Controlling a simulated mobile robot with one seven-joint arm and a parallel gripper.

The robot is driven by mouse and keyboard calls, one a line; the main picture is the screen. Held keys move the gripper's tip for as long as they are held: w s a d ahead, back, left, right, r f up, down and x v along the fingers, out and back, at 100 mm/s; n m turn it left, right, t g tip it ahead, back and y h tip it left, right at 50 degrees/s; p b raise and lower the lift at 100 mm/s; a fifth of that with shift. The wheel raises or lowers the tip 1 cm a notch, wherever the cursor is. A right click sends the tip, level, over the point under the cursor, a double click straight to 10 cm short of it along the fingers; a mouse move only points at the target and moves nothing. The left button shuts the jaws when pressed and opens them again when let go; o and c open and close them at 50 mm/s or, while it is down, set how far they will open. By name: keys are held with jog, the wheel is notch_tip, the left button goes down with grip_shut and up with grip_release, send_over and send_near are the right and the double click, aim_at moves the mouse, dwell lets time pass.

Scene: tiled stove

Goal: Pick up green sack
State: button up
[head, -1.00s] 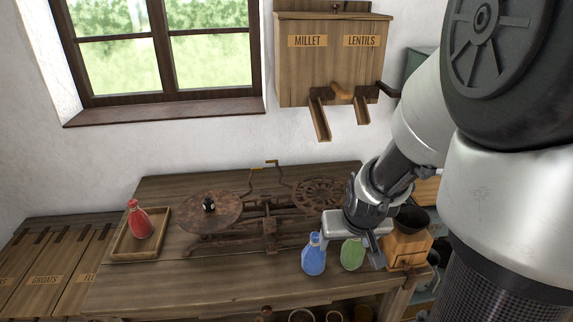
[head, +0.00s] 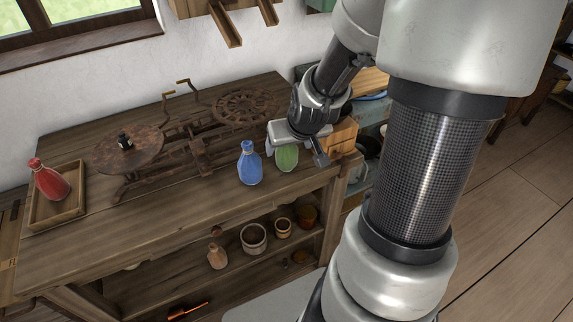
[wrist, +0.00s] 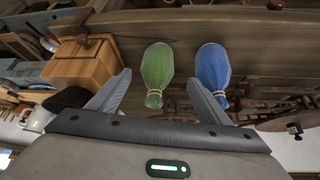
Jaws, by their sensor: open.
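The green sack (head: 287,158) stands on the wooden table near its right front corner, partly hidden behind my gripper in the head view. In the wrist view, the green sack (wrist: 157,72) shows whole, with a pale tie round its neck. My gripper (head: 296,151) is open at the green sack. In the wrist view, the sack appears between the two spread fingers (wrist: 159,82), with space on both sides. I cannot tell how deep it sits between them. The blue sack (head: 249,163) stands close beside it, and in the wrist view (wrist: 212,70) it is just beyond the right finger.
A wooden box (head: 341,137) stands close right of my gripper. A rusty balance scale (head: 190,140) fills the table's middle. A red sack (head: 49,181) lies in a wooden tray (head: 38,212) at the left. Pots (head: 254,239) stand on the shelf below. The table's front strip is clear.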

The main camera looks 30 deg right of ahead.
aim_at(287, 152)
jog(key=b+x, duration=0.1)
jog(key=x, duration=0.1)
jog(key=b+x, duration=0.1)
jog(key=x, duration=0.2)
jog(key=b+x, duration=0.2)
jog(key=x, duration=0.1)
jog(key=shift+w+d+f, duration=0.15)
jog(key=shift+d, duration=0.15)
jog(key=c, duration=1.3)
